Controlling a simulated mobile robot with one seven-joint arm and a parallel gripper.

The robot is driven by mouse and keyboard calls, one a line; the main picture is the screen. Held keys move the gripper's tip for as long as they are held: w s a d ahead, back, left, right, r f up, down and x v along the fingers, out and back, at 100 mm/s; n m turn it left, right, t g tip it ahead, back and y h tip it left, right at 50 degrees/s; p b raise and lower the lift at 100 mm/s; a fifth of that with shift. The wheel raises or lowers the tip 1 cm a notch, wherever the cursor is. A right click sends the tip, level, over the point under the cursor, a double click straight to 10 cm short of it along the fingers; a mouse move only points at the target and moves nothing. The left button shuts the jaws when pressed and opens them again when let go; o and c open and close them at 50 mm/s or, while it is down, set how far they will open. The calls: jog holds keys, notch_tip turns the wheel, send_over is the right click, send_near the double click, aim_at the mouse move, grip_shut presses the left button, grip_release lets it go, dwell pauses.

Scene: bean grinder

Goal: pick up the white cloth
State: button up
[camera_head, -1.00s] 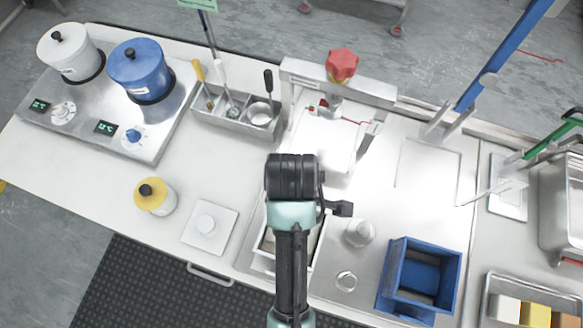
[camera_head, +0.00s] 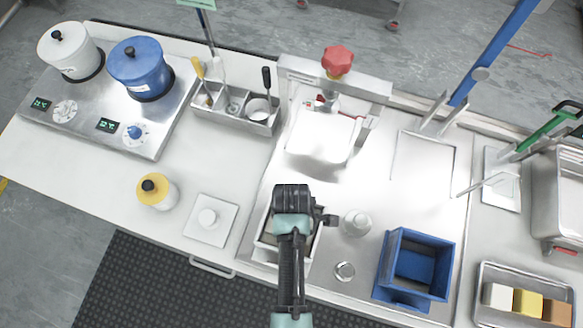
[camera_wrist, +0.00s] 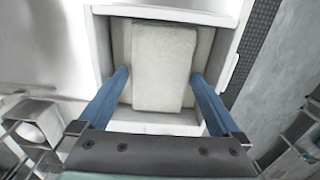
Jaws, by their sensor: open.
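The white cloth (camera_wrist: 163,65) is a folded, off-white block inside a white open box (camera_wrist: 180,13), shown in the wrist view. My gripper (camera_wrist: 160,77) is open above the box, its two blue fingers spread to the left and right of the cloth. The fingers look apart from the cloth; their exact height over it is hard to tell. In the head view the box (camera_head: 318,246) is partly covered by my arm, and the cloth and my fingertips cannot be made out there.
A red-knobbed press (camera_head: 337,61) stands behind.

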jog(key=shift+f, duration=0.25)
jog(key=c, duration=1)
jog(key=shift+r, duration=0.1)
